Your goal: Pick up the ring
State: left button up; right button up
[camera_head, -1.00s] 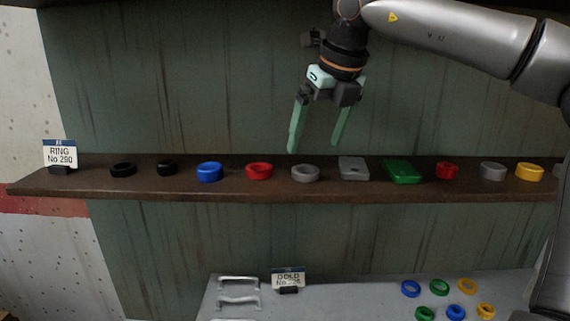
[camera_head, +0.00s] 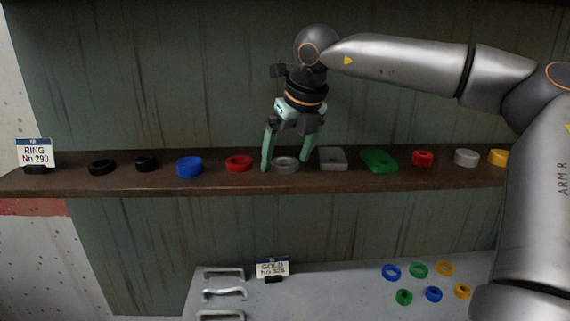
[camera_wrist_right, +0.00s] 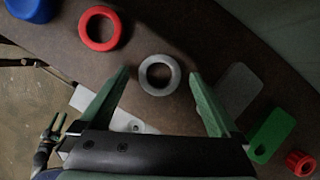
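A row of rings and small blocks stands on a brown shelf (camera_head: 330,183). A grey ring (camera_head: 285,164) lies in the middle of the row, and it shows in the right wrist view (camera_wrist_right: 159,75) just beyond and between the fingertips. My right gripper (camera_head: 286,166) is open, pointing down with its green fingers on either side of the grey ring; in the right wrist view its fingers (camera_wrist_right: 160,77) are spread and hold nothing. A sign reading RING No 290 (camera_head: 35,153) stands at the shelf's left end.
A red ring (camera_head: 238,163) is close left of the grey one, then a blue ring (camera_head: 189,167) and black ones. A grey block (camera_head: 333,159) and a green block (camera_head: 380,161) stand to the right. Below, a grey surface (camera_head: 330,290) bears handles and small coloured rings.

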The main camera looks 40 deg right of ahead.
jog(key=c, duration=1.3)
jog(key=shift+r, duration=0.1)
